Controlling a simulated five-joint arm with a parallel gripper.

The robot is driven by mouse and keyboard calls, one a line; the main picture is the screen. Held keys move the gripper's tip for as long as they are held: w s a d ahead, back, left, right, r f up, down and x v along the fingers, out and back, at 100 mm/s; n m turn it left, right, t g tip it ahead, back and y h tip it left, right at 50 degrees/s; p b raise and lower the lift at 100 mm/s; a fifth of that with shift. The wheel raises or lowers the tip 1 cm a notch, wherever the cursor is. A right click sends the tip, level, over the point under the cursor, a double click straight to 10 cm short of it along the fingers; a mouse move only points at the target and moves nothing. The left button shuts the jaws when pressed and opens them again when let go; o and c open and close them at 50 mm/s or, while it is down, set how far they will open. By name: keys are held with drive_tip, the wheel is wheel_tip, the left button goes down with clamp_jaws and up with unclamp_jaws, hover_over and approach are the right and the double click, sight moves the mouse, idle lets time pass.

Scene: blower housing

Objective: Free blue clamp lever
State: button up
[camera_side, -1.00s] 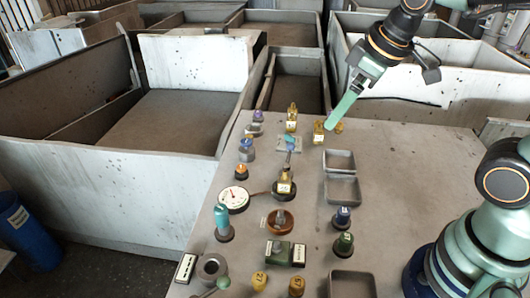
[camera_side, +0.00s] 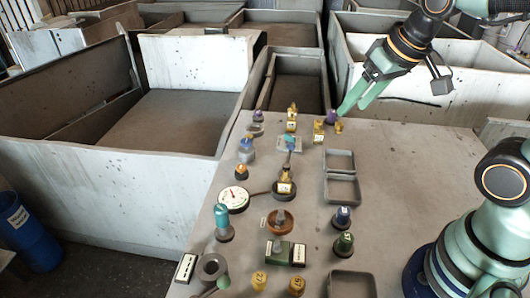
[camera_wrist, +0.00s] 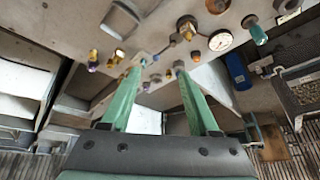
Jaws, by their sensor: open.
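A small blue lever (camera_side: 290,142) stands on a pale square plate (camera_side: 284,148) near the far end of the bench. I take it to be the clamp lever; its exact pose is too small to tell. My gripper (camera_side: 347,112) is in the air above the far edge of the bench, to the right of the lever and apart from it. Its two green fingers are spread, with nothing between them. In the wrist view, my gripper (camera_wrist: 160,75) also shows empty, and a small blue part (camera_wrist: 144,63) appears near the left fingertip.
Yellow parts (camera_side: 318,133) and a purple-topped part (camera_side: 331,117) stand near my fingertips. A dial gauge (camera_side: 233,198), a blue-topped part (camera_side: 246,147) and several knobs crowd the left side. Grey trays (camera_side: 341,188) sit right of centre.

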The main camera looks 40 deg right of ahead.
drive_tip(key=w+d+f+m+g, duration=0.1)
drive_tip(key=w+f+m+g, duration=0.15)
drive_tip(key=w+m, duration=0.6)
drive_tip(key=m, duration=0.4)
approach(292, 144)
drive_tip(key=shift+g, duration=0.45)
drive_tip(key=w+f, duration=0.1)
drive_tip(key=f, duration=0.5)
drive_tip(key=w+f, duration=0.1)
drive_tip(key=f, duration=0.2)
drive_tip(key=shift+w+d+f, duration=0.1)
drive_tip(key=shift+w, duration=0.2)
clamp_jaws()
